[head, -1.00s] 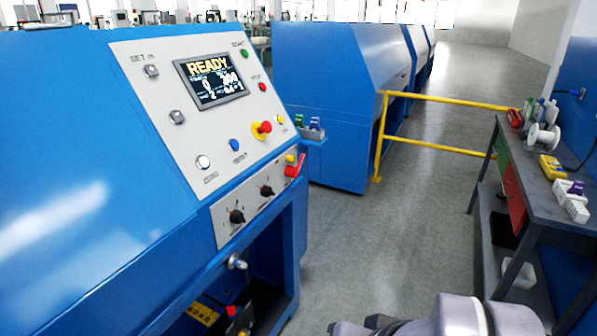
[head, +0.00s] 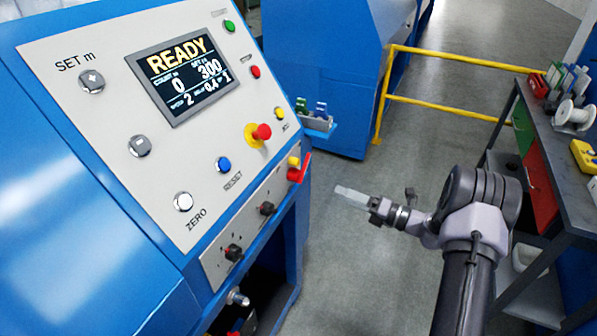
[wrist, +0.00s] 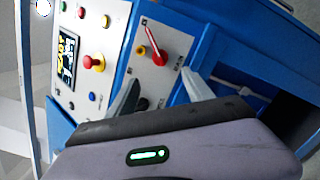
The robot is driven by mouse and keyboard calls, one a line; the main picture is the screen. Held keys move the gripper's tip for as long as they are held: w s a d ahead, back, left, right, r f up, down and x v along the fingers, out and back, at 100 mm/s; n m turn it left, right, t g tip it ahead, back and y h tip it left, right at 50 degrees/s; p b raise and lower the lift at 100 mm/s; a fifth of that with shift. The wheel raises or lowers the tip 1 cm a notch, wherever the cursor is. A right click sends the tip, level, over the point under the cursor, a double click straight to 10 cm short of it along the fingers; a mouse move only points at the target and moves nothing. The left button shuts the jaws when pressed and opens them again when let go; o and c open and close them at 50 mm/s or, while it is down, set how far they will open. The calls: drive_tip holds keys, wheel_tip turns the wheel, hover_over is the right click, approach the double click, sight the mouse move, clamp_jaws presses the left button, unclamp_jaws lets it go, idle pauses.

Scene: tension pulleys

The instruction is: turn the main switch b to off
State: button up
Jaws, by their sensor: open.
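A red lever switch (head: 298,172) sits at the right end of the lower grey panel on the blue machine. Its lever slants up and to the right in the head view. In the wrist view the red lever switch (wrist: 158,57) lies ahead of the fingers, its handle slanting up and left. I cannot read a label naming it main switch b. My gripper (head: 348,195) is open and empty, to the right of the switch and apart from it. Its two fingers (wrist: 162,92) stand apart in the wrist view.
The control panel carries a READY display (head: 183,70), a red-and-yellow stop button (head: 262,132) and a blue button (head: 223,164). Black knobs (head: 234,253) sit left of the switch. A yellow rail (head: 440,104) and a workbench (head: 545,150) stand right. Grey floor lies between.

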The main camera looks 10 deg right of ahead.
sight(302, 179)
drive_tip(key=b+x, duration=0.3)
drive_tip(key=x, duration=1)
drive_tip(key=shift+a+f, duration=0.15)
drive_tip(key=shift+a, duration=0.2)
drive_tip(key=shift+b+x, duration=0.3)
drive_tip(key=shift+x, duration=0.45)
clamp_jaws()
